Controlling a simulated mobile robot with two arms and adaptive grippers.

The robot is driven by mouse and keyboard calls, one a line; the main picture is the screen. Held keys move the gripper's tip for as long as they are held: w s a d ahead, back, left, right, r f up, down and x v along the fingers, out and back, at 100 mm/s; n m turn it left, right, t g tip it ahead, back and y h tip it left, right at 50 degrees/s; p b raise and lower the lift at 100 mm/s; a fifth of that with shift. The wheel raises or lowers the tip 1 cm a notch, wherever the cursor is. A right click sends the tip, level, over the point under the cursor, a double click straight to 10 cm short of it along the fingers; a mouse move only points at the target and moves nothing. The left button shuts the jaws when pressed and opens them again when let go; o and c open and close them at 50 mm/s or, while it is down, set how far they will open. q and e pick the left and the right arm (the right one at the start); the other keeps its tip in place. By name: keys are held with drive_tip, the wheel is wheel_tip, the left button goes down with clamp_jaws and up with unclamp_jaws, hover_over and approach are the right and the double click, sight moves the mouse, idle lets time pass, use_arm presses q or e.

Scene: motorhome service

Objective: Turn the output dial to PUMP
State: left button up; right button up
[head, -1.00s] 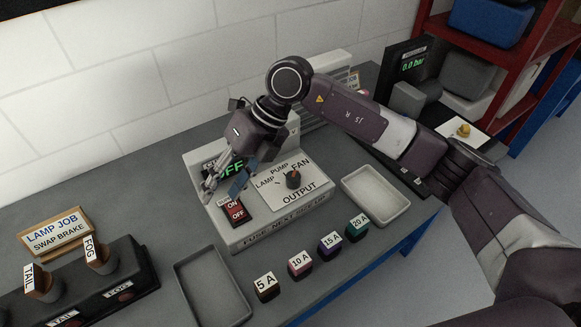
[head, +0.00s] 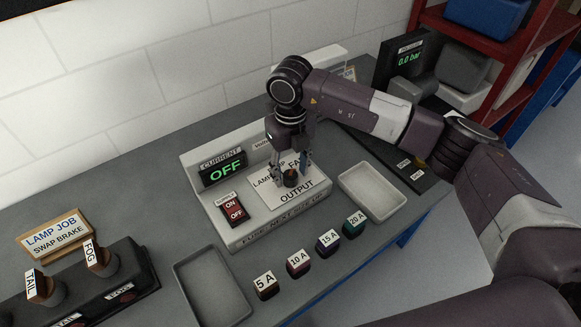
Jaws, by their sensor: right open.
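The output dial (head: 290,179) is a small dark knob with an orange-brown top on the white OUTPUT plate (head: 285,200) of the power supply. I cannot tell the dial's pointer direction. My right gripper (head: 290,178) points down over the plate, open, with one finger on each side of the dial. I cannot tell whether the fingers touch it. The current display (head: 223,168) reads OFF. My left gripper is not in view.
A red ON/OFF switch (head: 233,208) sits left of the dial. An empty light tray (head: 371,193) is to the right and a grey tray (head: 212,286) in front. Several fuse blocks (head: 299,264) stand along the front. A lamp rig (head: 80,285) is at lower left.

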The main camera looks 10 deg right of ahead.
drive_tip(key=shift+c, duration=0.2)
drive_tip(key=c, duration=1.1)
drive_tip(key=shift+f+b, duration=0.15)
drive_tip(key=shift+b, duration=0.35)
drive_tip(key=n+b, duration=0.6)
drive_tip(key=b, duration=0.2)
drive_tip(key=shift+w+f, duration=0.1)
drive_tip(key=shift+f, duration=0.05)
drive_tip(key=shift+r+n+b, duration=0.15)
drive_tip(key=shift+n+b, duration=0.75)
drive_tip(key=shift+n, duration=0.05)
drive_tip(key=shift+r+n+b, duration=0.1)
drive_tip(key=shift+n+b, duration=0.8)
drive_tip(key=shift+n, duration=0.05)
drive_tip(key=shift+r, duration=0.1)
drive_tip(key=o, duration=1.1)
drive_tip(key=shift+o, duration=0.2)
